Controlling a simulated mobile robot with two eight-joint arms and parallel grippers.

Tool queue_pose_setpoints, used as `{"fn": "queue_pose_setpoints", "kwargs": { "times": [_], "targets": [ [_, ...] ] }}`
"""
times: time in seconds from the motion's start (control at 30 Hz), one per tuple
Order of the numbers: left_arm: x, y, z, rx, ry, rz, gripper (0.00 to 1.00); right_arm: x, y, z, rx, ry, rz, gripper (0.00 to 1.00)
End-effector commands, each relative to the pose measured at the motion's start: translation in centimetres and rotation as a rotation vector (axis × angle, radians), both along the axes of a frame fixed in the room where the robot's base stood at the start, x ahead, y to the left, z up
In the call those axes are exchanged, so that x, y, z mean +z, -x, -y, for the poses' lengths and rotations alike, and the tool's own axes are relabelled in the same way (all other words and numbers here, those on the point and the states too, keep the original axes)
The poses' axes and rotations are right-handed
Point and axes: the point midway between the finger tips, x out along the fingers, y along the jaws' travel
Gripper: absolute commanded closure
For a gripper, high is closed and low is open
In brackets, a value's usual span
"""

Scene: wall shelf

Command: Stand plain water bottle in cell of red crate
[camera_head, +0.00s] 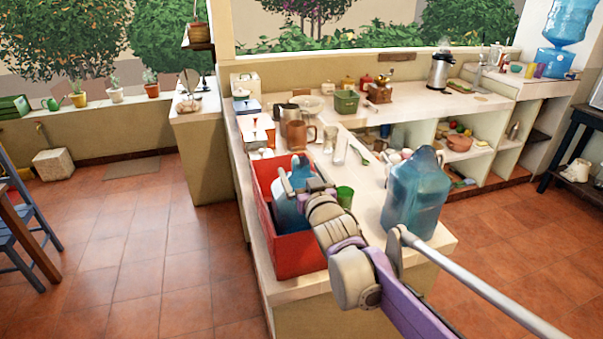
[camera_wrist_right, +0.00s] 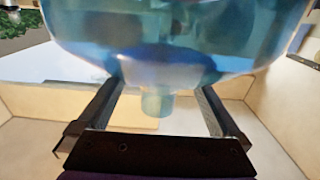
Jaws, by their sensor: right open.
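The red crate (camera_head: 300,255) stands on the near left part of the counter. A blue translucent bottle (camera_head: 289,212) shows upright within the crate's outline; its base is hidden by the crate wall. My right gripper (camera_head: 312,186) is at the bottle's upper right side, its fingers partly hidden. In the right wrist view, a large blue bottle body (camera_wrist_right: 165,45) fills the top, and the open fingers (camera_wrist_right: 160,105) lie on either side of a narrower pale-blue part below it. A second large blue bottle (camera_head: 413,198) stands on the counter, right of my arm. My left gripper is out of view.
A green cup (camera_head: 345,196) stands just right of the crate. A brown mug (camera_head: 297,134), clear glasses (camera_head: 339,150) and a green basket (camera_head: 346,102) stand farther back. The counter's right side has open shelves with a brown pot (camera_head: 459,143).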

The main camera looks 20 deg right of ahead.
Motion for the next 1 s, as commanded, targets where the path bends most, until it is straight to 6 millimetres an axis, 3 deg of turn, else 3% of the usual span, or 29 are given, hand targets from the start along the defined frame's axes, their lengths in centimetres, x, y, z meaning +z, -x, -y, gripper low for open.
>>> {"fn": "queue_pose_setpoints", "kwargs": {
  "times": [0.23, 0.5, 0.7, 1.0],
  "targets": [
    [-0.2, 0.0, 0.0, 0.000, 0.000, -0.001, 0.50, 0.0, 1.6, 0.1, 0.000, -0.001, 0.000, 0.00],
    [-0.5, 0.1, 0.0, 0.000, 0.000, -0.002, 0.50, 0.0, 6.9, 0.2, 0.000, 0.000, 0.000, 0.00],
    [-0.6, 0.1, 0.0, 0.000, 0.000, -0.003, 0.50, 0.0, 9.7, 0.3, 0.000, 0.000, 0.000, 0.00],
    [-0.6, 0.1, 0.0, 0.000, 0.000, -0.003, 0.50, 0.0, 10.8, 0.4, 0.000, 0.000, 0.000, 0.00]
  ]
}}
